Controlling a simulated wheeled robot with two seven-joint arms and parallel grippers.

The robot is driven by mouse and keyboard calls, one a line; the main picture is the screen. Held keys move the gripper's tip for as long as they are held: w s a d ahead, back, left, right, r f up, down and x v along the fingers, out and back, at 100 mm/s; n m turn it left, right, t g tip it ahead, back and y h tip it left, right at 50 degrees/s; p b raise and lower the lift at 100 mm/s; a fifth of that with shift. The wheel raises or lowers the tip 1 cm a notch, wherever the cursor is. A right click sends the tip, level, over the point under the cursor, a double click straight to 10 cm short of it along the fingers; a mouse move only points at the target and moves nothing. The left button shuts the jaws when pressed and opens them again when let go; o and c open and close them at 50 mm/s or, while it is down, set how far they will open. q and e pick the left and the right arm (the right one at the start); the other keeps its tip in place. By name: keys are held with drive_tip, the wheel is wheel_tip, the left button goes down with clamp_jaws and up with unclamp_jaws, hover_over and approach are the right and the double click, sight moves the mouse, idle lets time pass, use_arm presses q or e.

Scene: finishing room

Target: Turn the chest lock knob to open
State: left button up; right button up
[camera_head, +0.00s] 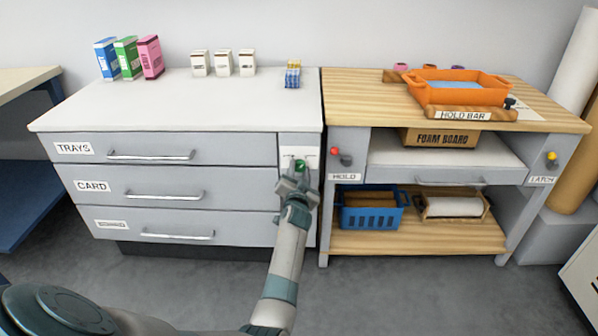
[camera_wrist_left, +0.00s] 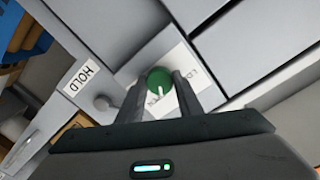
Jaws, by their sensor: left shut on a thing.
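The chest lock knob (camera_head: 300,165) is green and sits on a white plate at the upper right of the grey drawer chest (camera_head: 190,181). In the left wrist view the green knob (camera_wrist_left: 159,82) has a pale pointer line and lies between my fingertips. My left gripper (camera_head: 298,174) reaches it from below and in front, and it is shut on the knob. It also shows in the left wrist view (camera_wrist_left: 158,90), with a finger on each side. The lettering on the plate (camera_wrist_left: 178,62) is partly hidden by the fingers. My right gripper is not in view.
The wooden bench (camera_head: 405,240) stands right beside the chest, with a red knob (camera_head: 335,151) over a HOLD label. Drawer handles (camera_head: 152,156) stick out to the left. Boxes (camera_head: 222,63) stand on the chest top. An orange tray (camera_head: 456,91) is on the bench.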

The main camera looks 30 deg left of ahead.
use_arm(q)
drive_tip(key=shift+m, duration=1.2)
drive_tip(key=o, duration=1)
drive_tip(key=shift+o, duration=0.2)
